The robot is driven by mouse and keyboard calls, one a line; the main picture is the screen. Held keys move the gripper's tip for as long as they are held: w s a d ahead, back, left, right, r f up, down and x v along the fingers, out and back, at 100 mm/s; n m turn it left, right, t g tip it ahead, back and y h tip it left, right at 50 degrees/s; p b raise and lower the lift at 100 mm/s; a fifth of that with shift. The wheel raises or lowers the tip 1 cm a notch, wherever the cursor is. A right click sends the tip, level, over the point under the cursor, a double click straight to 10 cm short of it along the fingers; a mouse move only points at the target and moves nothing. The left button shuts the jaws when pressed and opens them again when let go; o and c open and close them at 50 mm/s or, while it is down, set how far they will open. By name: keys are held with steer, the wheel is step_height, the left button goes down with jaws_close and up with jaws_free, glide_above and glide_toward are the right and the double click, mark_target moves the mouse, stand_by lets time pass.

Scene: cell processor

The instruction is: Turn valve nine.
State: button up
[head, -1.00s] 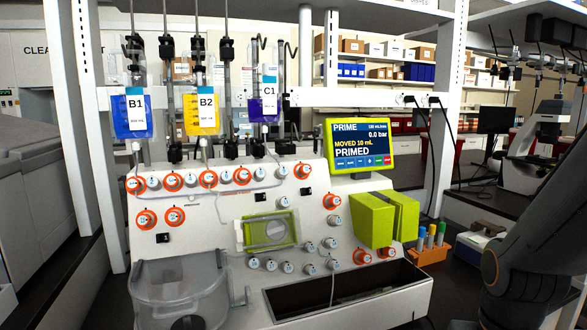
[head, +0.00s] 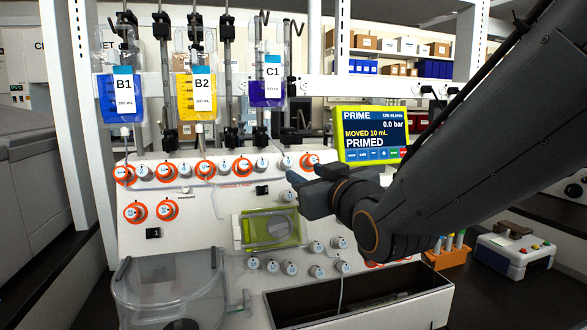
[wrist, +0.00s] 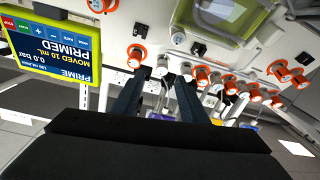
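The cell processor's white panel (head: 215,225) carries several small white valve knobs, some with orange rings. One ringed knob (head: 309,160) shows just above my gripper (head: 303,175) in the head view. The valve numbers are too small to read, so I cannot tell which is valve nine. In the wrist view, which is upside down, my gripper (wrist: 160,78) is open and empty, its two dark fingers apart. A plain white knob (wrist: 162,63) shows beyond the gap between them, and a ringed knob (wrist: 136,54) lies beyond the left finger. I see no contact with a knob.
Blue bag B1 (head: 119,98), yellow bag B2 (head: 197,97) and purple bag C1 (head: 267,89) hang above the panel. The screen (head: 371,134) reads PRIMED. A clear tub (head: 170,290) and an open tray (head: 440,307) stand in front. My arm hides the panel's right side.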

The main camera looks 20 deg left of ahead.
mark_target(289, 162)
steer(key=shift+s+a+r+p+x, duration=0.1)
steer(key=shift+p+x, duration=0.1)
steer(key=shift+x, duration=1.1)
steer(key=shift+s+a+r+p+x, duration=0.15)
steer(key=shift+p+x, duration=0.1)
steer(key=shift+x, duration=1.05)
steer(key=shift+w+a+r+p+x, duration=0.1)
steer(key=shift+p+x, duration=0.1)
steer(key=shift+x, duration=1.1)
steer(key=shift+d, duration=0.1)
jaws_close()
